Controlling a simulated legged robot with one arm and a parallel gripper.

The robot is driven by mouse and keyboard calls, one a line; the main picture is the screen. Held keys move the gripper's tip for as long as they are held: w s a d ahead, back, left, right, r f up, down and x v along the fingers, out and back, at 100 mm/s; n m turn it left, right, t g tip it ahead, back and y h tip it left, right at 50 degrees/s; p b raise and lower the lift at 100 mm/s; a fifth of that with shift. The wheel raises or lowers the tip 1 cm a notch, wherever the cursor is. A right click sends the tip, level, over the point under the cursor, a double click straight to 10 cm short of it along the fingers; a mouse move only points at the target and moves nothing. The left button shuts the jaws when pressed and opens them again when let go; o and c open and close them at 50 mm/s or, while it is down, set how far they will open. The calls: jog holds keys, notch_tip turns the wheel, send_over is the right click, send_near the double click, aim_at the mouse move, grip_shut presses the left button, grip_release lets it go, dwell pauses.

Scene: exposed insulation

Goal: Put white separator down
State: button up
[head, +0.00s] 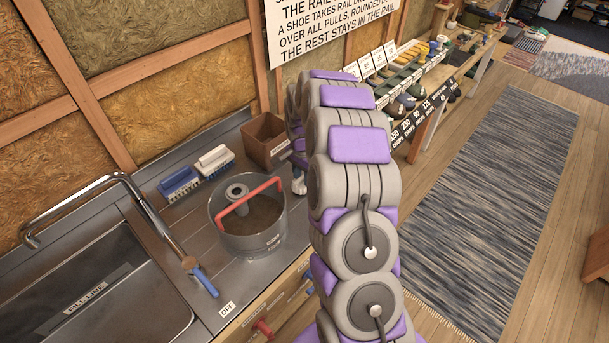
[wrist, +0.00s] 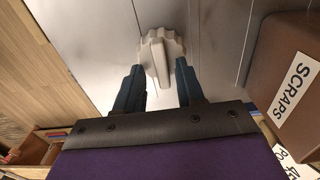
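The white separator (wrist: 160,48) is a pale, scalloped disc with a raised fin, seen in the wrist view over the grey metal counter. A small whitish part beside my gripper (head: 298,184) in the head view may be the same piece, mostly hidden by my arm. In the wrist view the two dark blue fingers of my gripper (wrist: 160,72) stand apart on either side of the fin. Gaps show between the fin and the fingers, so the gripper looks open. I cannot tell whether the disc touches the counter.
A brown scraps box (head: 265,141) stands beside my gripper. A steel pot with a red handle (head: 249,219), blue and white brushes (head: 196,173) and a sink (head: 120,295) with a tap are on the left. A shelf of shoes is at the back right.

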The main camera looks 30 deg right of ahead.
notch_tip(320, 180, up, 11)
jog(key=p, duration=0.2)
jog(key=s+a+r+n, duration=0.3)
jog(key=s+a+r, duration=0.3)
jog(key=s+a+r+n, duration=0.2)
jog(key=s+a+r, duration=0.1)
jog(key=s, duration=0.3)
jog(key=s+a+r+n, duration=0.2)
jog(key=s+a, duration=0.1)
jog(key=s, duration=0.3)
jog(key=s+a+n+g, duration=0.1)
jog(key=s+a+n, duration=0.1)
jog(key=s, duration=0.9)
jog(key=s+a+n, duration=0.2)
jog(key=s+n, duration=0.3)
jog(key=s, duration=0.6)
jog(key=shift+g, duration=0.4)
jog(key=shift+a, duration=0.2)
